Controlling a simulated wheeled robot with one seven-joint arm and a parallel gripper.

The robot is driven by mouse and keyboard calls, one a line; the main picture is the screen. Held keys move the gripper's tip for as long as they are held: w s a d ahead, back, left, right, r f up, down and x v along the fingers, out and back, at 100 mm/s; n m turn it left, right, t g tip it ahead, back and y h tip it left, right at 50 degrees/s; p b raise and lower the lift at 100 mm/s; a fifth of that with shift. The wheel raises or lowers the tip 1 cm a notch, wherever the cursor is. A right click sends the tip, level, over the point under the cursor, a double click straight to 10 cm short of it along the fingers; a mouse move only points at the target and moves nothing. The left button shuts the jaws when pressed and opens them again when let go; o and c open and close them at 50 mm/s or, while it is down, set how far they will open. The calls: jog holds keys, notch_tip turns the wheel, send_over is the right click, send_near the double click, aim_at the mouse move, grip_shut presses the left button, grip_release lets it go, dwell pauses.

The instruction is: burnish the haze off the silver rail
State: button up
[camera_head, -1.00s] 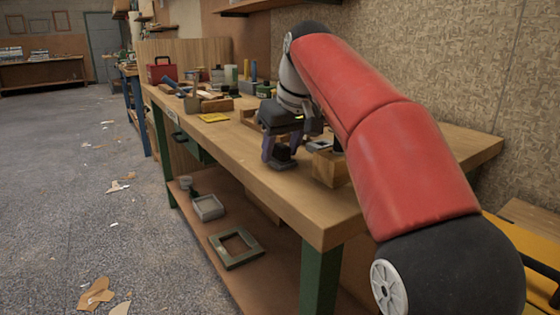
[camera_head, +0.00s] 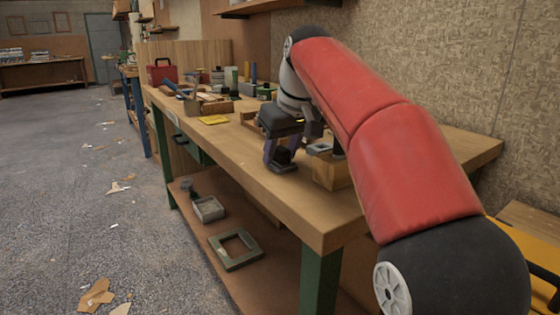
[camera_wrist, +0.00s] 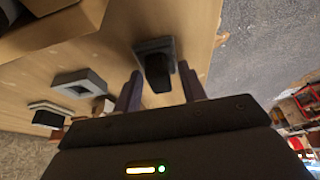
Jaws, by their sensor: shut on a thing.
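My gripper (camera_head: 282,153) is low over the workbench near its front edge. In the wrist view its two fingers (camera_wrist: 160,90) are on either side of a black block-like tool with a grey base (camera_wrist: 156,64), and I take it to be shut on this tool. The tool also shows below the fingers in the head view (camera_head: 283,161). Whether its base touches the bench is hard to tell. A pale strip with a dark part (camera_wrist: 50,110) lies at the left in the wrist view; I cannot tell whether it is the silver rail. No haze can be made out.
A wooden block (camera_head: 331,172) stands just right of my gripper, with a grey frame-shaped piece (camera_wrist: 80,84) near it. A yellow pad (camera_head: 213,120), a red toolbox (camera_head: 161,71) and several tools crowd the far end of the bench (camera_head: 235,150). The front strip is mostly clear.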

aim_at(282, 148)
jog(key=shift+c, duration=0.7)
jog(key=shift+r+p, duration=0.65)
jog(key=shift+r, duration=0.45)
jog(key=shift+c, duration=0.2)
jog(key=shift+r, duration=2.4)
jog(key=shift+d, duration=0.1)
